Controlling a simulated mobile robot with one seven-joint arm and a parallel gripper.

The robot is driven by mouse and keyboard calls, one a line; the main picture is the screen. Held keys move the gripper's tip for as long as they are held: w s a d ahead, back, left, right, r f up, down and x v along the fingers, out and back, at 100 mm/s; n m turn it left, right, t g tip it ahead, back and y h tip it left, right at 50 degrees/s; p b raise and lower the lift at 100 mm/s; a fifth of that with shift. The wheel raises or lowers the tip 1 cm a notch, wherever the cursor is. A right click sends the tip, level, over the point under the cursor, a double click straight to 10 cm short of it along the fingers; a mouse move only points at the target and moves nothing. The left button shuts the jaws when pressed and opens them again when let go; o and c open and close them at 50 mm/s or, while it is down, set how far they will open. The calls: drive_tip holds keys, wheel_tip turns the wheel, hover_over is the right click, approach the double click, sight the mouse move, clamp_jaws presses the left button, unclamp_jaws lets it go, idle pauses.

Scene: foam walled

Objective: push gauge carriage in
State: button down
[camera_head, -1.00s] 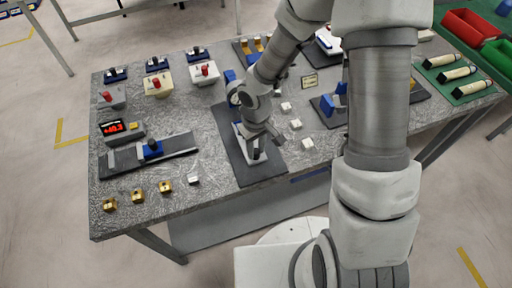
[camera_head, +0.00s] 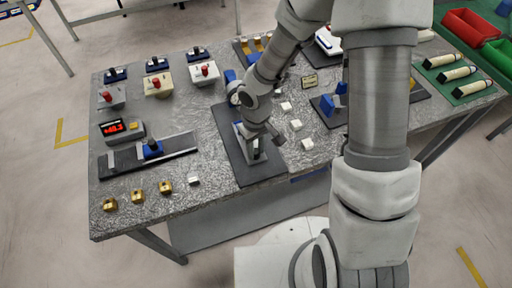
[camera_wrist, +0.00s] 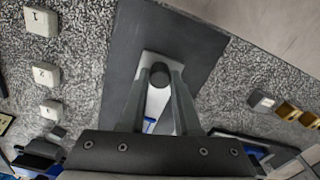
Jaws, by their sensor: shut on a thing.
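In the wrist view a dark round knob (camera_wrist: 160,74) stands on a pale metal plate (camera_wrist: 150,58), which I take to be the gauge carriage. My gripper (camera_wrist: 160,78) is shut on the knob, one finger on each side. A small blue and white part shows between the fingers, closer to the palm. The plate is on a dark mat (camera_wrist: 190,38). In the head view my gripper (camera_head: 255,148) is low over this mat (camera_head: 246,176), and my wrist hides much of the fixture. A round dial (camera_head: 234,98) and a blue part (camera_head: 230,76) show behind it.
Brass blocks (camera_head: 137,196) line the front edge. White numbered blocks (camera_head: 296,125) stand close on the right. The mat's front part is bare.

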drive_tip(key=shift+w+a, duration=0.2)
drive_tip(key=shift+w, duration=0.5)
drive_tip(key=shift+w+a, duration=0.25)
drive_tip(key=shift+w, duration=0.5)
drive_tip(key=shift+w+a, duration=0.2)
drive_tip(key=shift+w, duration=0.5)
drive_tip(key=c, duration=0.6)
unclamp_jaws()
drive_tip(key=shift+w, duration=0.1)
wheel_tip(320, 180, up, 18)
drive_tip(key=shift+f+p, duration=0.25)
drive_tip(key=shift+p, duration=0.65)
